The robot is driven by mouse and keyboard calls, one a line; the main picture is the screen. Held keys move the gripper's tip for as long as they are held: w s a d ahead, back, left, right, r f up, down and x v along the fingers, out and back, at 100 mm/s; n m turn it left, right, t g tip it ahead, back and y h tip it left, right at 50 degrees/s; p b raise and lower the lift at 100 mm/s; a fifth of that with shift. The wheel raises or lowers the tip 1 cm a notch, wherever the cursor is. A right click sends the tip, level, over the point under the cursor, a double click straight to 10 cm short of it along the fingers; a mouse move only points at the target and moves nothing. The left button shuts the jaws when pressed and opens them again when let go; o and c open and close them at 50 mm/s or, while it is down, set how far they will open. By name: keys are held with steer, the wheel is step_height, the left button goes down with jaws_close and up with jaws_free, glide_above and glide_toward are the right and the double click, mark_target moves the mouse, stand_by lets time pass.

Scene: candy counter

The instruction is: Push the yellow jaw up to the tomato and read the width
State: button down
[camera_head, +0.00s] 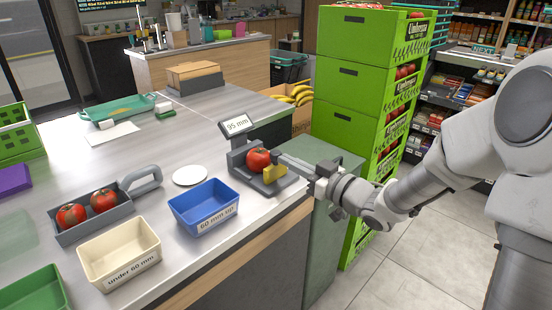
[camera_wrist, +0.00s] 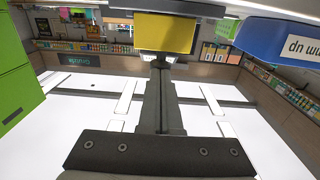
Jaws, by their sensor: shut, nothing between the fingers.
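A red tomato (camera_head: 258,158) sits in the grey measuring gauge (camera_head: 239,164) on the counter. The gauge's yellow jaw (camera_head: 274,173) stands just right of the tomato; whether they touch I cannot tell. The gauge's display (camera_head: 237,125) reads 95 mm. My gripper (camera_head: 283,161) is shut and empty, its tips close behind the yellow jaw on its right side. In the wrist view the yellow jaw (camera_wrist: 165,33) is directly ahead of my shut fingers (camera_wrist: 160,66); contact is unclear. The tomato is hidden there.
A blue bin (camera_head: 204,207) marked 60 mm up and a cream bin (camera_head: 120,254) marked under 60 mm stand left of the gauge. A grey tray (camera_head: 68,233) holds two tomatoes. A white disc (camera_head: 190,175) lies behind the blue bin. Green crates (camera_head: 350,119) stack behind my arm.

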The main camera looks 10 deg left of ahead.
mark_target(279, 154)
steer(key=shift+x, duration=1.7)
stand_by(1.2)
steer(key=shift+v, duration=2)
steer(key=shift+w, duration=0.1)
